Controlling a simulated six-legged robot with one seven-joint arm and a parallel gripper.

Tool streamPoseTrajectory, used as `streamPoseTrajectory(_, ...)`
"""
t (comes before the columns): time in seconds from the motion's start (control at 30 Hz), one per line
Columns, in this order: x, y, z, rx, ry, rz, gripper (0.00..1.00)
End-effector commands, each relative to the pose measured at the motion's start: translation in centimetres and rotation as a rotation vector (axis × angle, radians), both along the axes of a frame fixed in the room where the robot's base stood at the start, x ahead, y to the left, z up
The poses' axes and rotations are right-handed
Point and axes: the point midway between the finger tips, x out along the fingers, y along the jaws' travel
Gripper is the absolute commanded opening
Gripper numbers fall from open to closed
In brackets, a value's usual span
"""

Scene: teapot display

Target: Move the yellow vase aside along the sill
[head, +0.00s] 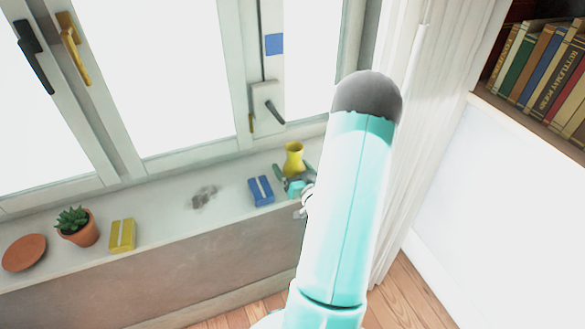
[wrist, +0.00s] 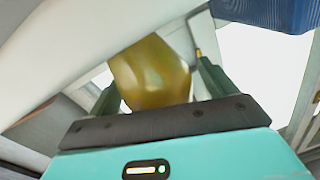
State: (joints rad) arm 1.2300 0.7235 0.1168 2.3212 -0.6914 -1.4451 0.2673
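The yellow vase (head: 293,158) stands on the window sill (head: 160,215) at its right part, in front of the window handle. My gripper (head: 294,174) is low at the sill, on the near side of the vase, partly hidden by my arm. In the wrist view the vase (wrist: 152,75) lies between the two dark green fingers of my gripper (wrist: 160,76). A gap shows between the vase and the right finger; the left finger is close to the vase, and contact there is unclear. The gripper looks open around the vase.
A blue box (head: 260,191) sits just left of the vase and also shows in the wrist view (wrist: 265,12). Further left are a yellow box (head: 122,235), a potted succulent (head: 77,228) and a terracotta disc (head: 24,253). A white curtain (head: 425,130) hangs at the right.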

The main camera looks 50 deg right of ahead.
Motion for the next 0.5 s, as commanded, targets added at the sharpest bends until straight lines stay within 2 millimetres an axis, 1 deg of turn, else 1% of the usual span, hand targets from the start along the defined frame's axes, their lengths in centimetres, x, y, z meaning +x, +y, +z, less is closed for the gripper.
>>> streamPoseTrajectory(0.2,0.1,-0.1,0.0,-0.001,0.001,-0.001,0.84)
streamPoseTrajectory(0.33,0.0,-0.1,0.5,-0.002,0.001,-0.002,0.84)
streamPoseTrajectory(0.47,-1.8,0.8,0.4,0.000,0.003,-0.003,0.84)
streamPoseTrajectory(0.5,-2.6,1.2,0.4,0.001,0.002,-0.004,0.84)
